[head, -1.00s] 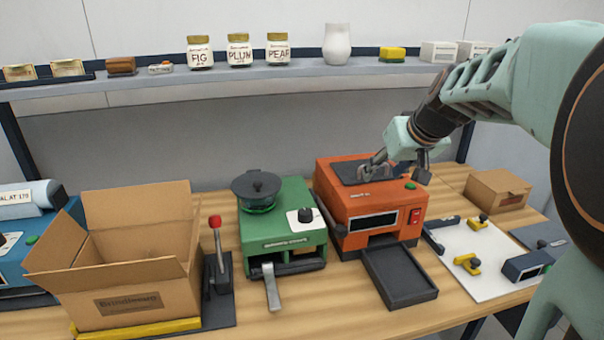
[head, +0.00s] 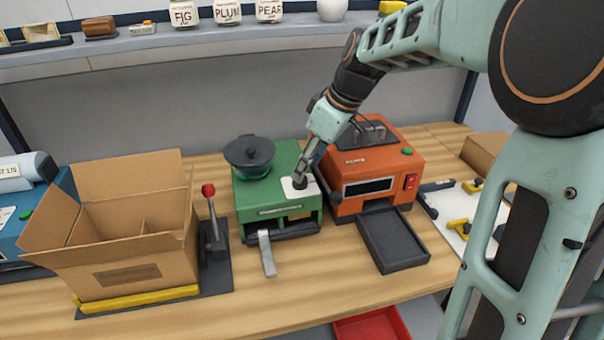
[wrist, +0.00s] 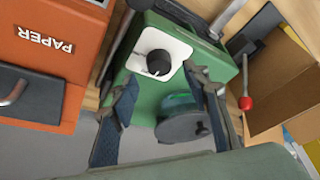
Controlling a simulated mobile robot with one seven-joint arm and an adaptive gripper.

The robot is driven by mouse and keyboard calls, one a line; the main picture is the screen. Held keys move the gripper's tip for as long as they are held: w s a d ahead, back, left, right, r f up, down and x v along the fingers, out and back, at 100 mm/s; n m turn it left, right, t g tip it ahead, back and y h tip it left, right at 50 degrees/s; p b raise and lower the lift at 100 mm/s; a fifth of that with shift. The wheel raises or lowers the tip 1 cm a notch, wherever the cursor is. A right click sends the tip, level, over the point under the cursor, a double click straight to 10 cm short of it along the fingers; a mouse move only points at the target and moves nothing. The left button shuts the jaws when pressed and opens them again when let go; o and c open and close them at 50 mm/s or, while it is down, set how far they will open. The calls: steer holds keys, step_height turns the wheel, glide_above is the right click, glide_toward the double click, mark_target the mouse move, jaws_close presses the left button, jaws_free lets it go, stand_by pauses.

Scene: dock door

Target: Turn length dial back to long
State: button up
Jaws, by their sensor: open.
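The green machine (head: 262,205) stands on the bench with a white plate (head: 289,193) on its top. In the wrist view the black round dial (wrist: 158,62) sits on the white plate (wrist: 172,45), with a pale pointer mark on its rim. My gripper (wrist: 160,82) is open and empty. Its two dark fingers lie on either side, with the dial between and just beyond their tips. In the head view my gripper (head: 306,172) is right over the plate and largely hides the dial. I cannot tell whether the fingers touch it. No length marking is readable.
The orange machine (head: 375,160) marked PAPER stands close to the right, with a dark tray (head: 395,240) in front. A lidded green bowl (head: 250,155) sits behind the dial. The red-knobbed lever (head: 209,190) and open carton (head: 135,262) are to the left.

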steer(key=shift+x, duration=2.05)
steer(key=shift+c, duration=0.5)
steer(key=c, duration=1)
